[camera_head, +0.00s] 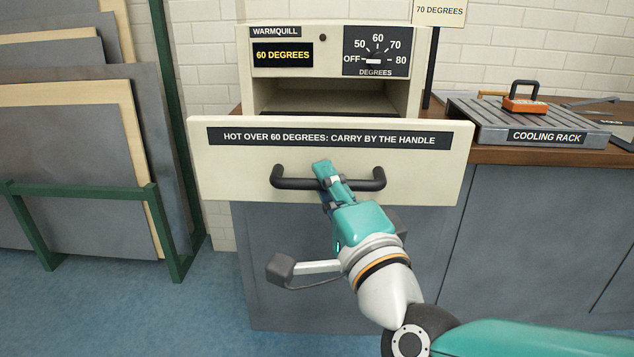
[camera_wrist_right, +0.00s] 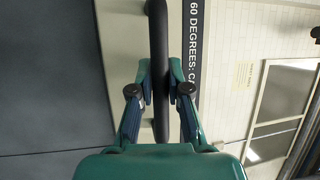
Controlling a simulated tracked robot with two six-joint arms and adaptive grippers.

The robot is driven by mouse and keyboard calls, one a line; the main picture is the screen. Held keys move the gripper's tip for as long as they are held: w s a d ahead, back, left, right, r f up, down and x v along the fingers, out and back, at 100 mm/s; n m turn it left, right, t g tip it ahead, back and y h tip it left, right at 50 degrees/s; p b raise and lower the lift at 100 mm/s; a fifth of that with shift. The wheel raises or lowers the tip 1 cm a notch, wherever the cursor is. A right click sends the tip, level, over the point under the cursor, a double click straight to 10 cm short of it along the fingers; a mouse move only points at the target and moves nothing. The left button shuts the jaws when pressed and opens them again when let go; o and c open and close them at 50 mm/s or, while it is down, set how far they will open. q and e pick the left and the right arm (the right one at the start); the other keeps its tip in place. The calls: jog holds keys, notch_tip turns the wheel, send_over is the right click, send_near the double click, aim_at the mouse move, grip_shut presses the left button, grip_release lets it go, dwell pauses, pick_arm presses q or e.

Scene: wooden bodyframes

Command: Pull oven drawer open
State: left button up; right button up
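The cream oven (camera_head: 337,32) stands on the counter, its display reading 60 DEGREES. Its wide drawer front (camera_head: 230,180) stands out in front of the oven body, and the oven's opening shows above it. A dark bar handle (camera_head: 290,181) runs across the drawer front. My right gripper (camera_head: 323,168) is at the middle of the handle. In the right wrist view the handle (camera_wrist_right: 158,60) passes between the two fingers, which close against it from both sides. My left gripper is not in view.
A cooling rack (camera_head: 480,133) with an orange block with a black handle (camera_head: 525,105) is on the counter at right. A green stand (camera_head: 85,190) with leaning panels is at left. A 70 DEGREES sign (camera_head: 439,11) stands beside the oven.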

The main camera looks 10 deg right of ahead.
jog(key=o, duration=0.4)
jog(key=shift+d+f, duration=0.2)
jog(key=shift+d, duration=0.05)
jog(key=shift+o, duration=0.2)
jog(key=shift+a, duration=0.1)
jog(key=shift+r, duration=0.1)
jog(key=s+f, duration=0.1)
jog(key=s, duration=0.6)
jog(key=shift+s+d+f, duration=0.15)
jog(key=shift+d+f, duration=0.1)
jog(key=shift+d, duration=0.15)
jog(key=shift+d, duration=0.1)
